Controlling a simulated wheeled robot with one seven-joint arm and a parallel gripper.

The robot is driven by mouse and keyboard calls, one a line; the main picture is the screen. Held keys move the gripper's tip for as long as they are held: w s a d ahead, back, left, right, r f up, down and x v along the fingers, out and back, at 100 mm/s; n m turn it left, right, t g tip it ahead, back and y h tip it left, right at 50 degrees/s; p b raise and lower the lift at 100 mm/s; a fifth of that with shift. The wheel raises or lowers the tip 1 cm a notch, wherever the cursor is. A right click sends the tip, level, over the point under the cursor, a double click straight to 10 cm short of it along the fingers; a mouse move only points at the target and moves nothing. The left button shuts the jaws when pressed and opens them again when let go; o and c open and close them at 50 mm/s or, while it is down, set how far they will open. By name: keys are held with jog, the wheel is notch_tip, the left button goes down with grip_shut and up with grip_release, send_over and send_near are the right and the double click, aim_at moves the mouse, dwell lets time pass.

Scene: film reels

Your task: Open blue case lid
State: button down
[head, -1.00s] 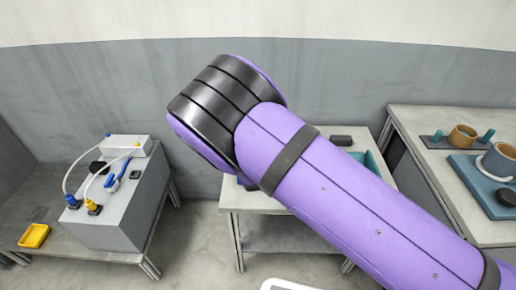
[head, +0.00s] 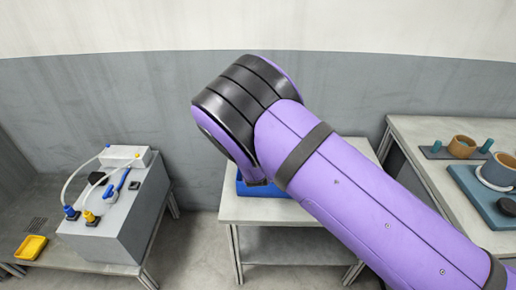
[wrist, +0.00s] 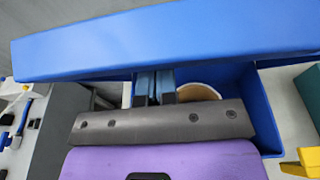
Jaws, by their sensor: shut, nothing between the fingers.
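The blue case shows in the head view (head: 262,189) on the middle table, largely hidden behind my arm. In the wrist view its blue lid (wrist: 165,42) spans the top of the picture, raised at an angle above the open case body (wrist: 262,110). Inside the case a round tan and cream thing (wrist: 198,92), probably a reel, is partly visible. My gripper (wrist: 153,86) is shut and empty, with its fingertips at the lid's lower edge. I cannot tell whether they touch it. In the head view my gripper is hidden behind my arm.
A grey box with tubes and plugs (head: 120,215) stands on the left table beside a yellow tray (head: 31,247). The right table (head: 425,130) holds a blue-teal board (head: 468,190) and cups. A green thing (wrist: 312,88) and a yellow thing (wrist: 302,163) lie right of the case.

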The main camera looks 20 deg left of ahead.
jog(key=shift+w, duration=0.1)
jog(key=shift+w+a+r, duration=0.1)
jog(key=shift+w+a, duration=0.15)
jog(key=shift+w, duration=0.75)
jog(key=shift+w+a+r, duration=0.1)
jog(key=shift+w+a, duration=0.15)
jog(key=shift+w, duration=0.7)
jog(key=shift+w, duration=0.1)
jog(key=shift+x, duration=1.95)
jog(key=f+v, duration=0.2)
jog(key=v, duration=1.1)
jog(key=shift+f, duration=0.25)
